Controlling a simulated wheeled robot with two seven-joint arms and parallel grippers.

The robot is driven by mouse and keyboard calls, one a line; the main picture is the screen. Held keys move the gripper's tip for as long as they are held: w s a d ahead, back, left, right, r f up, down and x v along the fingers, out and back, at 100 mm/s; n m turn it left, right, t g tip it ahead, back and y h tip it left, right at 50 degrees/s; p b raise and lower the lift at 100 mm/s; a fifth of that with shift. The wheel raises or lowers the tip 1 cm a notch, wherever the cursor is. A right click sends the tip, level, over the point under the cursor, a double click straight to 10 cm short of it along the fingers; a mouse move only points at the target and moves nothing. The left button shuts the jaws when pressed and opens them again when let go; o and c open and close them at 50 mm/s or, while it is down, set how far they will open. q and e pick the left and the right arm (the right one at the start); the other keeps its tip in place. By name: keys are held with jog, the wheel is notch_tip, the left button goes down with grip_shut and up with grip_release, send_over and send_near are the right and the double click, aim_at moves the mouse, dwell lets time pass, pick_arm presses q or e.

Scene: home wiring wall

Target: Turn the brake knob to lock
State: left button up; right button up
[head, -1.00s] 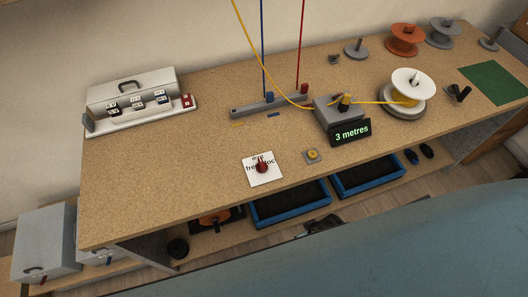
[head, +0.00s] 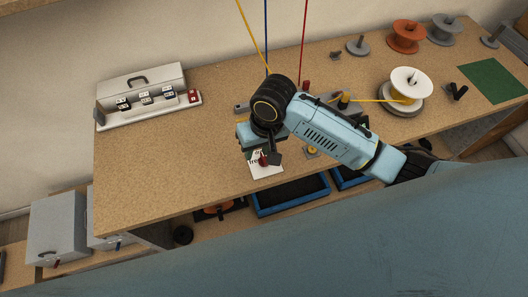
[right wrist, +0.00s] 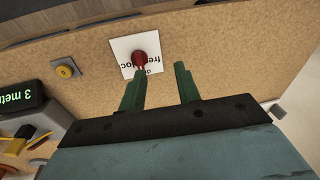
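The brake knob (head: 263,159) is small and red, on a white card (head: 268,171) near the front edge of the bench. In the right wrist view the knob (right wrist: 139,58) has a narrow red pointer, and the card (right wrist: 124,47) shows "free" and part of a word ending the line, "loc". My right gripper (right wrist: 160,75) is open and empty. Its left finger's tip is just beside the knob in that view, and the gap between the fingers lies to the knob's right. In the head view my right gripper (head: 266,154) partly covers the card. My left gripper is not in view.
A grey square with a yellow button (right wrist: 65,71) is beside the card. The length display (right wrist: 22,98) is close by. A white spool (head: 410,84) with yellow wire stands at the right. A switch box (head: 142,87) stands at the left. The bench's left front is clear.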

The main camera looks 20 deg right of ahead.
jog(key=m+h, duration=0.1)
jog(key=h, duration=0.1)
send_near(264, 158)
jog(key=shift+g, duration=0.4)
jog(key=f, duration=0.3)
jog(key=f+b, duration=0.1)
jog(key=f, duration=0.1)
jog(key=f+b, duration=0.1)
jog(key=f, duration=0.2)
jog(key=shift+w+d+f, duration=0.1)
jog(key=shift+w+f, duration=0.25)
jog(key=shift+w, duration=0.05)
grip_shut()
